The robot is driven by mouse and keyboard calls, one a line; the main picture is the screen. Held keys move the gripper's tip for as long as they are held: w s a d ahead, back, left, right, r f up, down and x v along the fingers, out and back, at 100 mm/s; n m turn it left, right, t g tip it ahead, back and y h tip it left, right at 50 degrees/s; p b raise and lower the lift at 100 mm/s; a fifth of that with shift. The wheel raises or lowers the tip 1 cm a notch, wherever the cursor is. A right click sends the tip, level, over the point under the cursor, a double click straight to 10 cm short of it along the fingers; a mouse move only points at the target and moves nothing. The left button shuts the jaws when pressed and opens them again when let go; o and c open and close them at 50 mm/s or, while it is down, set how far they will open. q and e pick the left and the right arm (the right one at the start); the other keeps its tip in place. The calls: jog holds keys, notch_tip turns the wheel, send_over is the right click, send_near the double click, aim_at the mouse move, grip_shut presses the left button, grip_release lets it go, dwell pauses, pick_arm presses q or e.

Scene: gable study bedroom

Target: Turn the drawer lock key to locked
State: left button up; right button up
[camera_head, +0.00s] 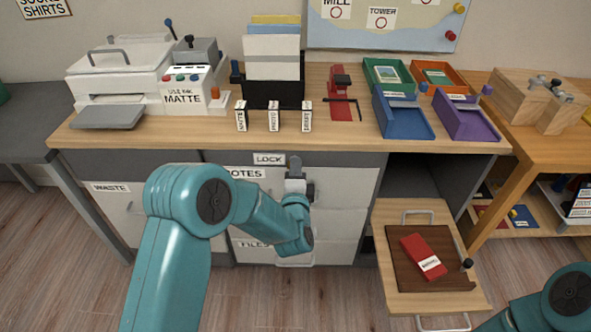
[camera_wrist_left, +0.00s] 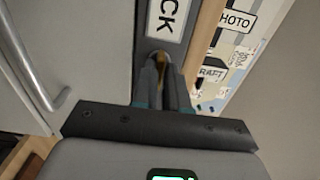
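The drawer lock is on the dark rail of the grey drawer unit, beside a LOCK label (camera_head: 269,159). In the left wrist view the label (camera_wrist_left: 167,18) is sideways, with the round lock just below it. A small brass-coloured key (camera_wrist_left: 160,62) shows between my left fingertips. My left gripper (camera_head: 296,172) is at the lock, its two dark fingers (camera_wrist_left: 162,75) close together on the key. The fingers hide most of the key, so its exact angle cannot be told. Only a teal part of my right arm shows at lower right in the head view; its gripper is out of view.
The NOTES drawer (camera_head: 345,188) is just below the lock. A pull-out wooden shelf (camera_head: 383,262) with a red notebook (camera_head: 422,256) juts out at right. Small labelled blocks (camera_head: 273,117) stand at the desk's front edge above the lock.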

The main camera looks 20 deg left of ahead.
pick_arm(q)
jog(key=shift+o, duration=1.1)
jog(key=shift+w+r, duration=0.1)
jog(key=p+v, duration=0.1)
jog(key=v, duration=1.5)
